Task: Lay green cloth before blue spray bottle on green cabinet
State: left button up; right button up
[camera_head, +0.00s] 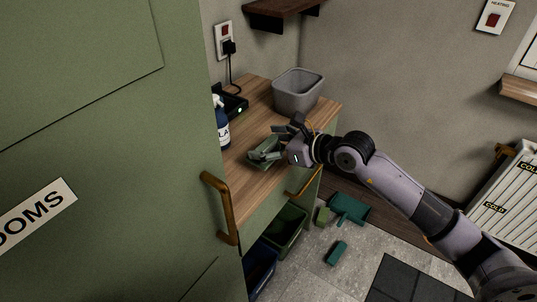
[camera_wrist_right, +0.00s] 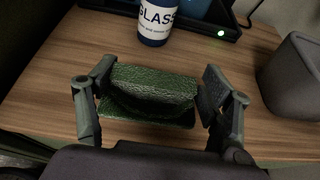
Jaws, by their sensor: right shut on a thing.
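The green cloth (camera_wrist_right: 150,90) is folded and sits between the fingers of my right gripper (camera_wrist_right: 160,100), at the wooden top. In the head view the cloth (camera_head: 264,152) is partly covered by the right gripper (camera_head: 275,146), which is shut on it. The blue spray bottle (camera_head: 222,128) stands upright behind the cloth, part hidden by the green door; its label shows in the wrist view (camera_wrist_right: 156,20). The green cabinet has a wooden top (camera_head: 250,165). I cannot tell whether the cloth touches the top. My left gripper is not in view.
A grey bin (camera_head: 298,90) stands at the top's back right. A black tray (camera_head: 235,104) with a green light lies behind the bottle. A large green door (camera_head: 100,130) with a brass handle (camera_head: 222,207) blocks the left. A green dustpan (camera_head: 349,207) lies on the floor.

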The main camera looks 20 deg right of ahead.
jog(key=shift+f, duration=2)
jog(key=o, duration=1)
jog(key=shift+b+v, duration=0.8)
jog(key=shift+v, duration=5.2)
jog(key=shift+a+r, duration=0.1)
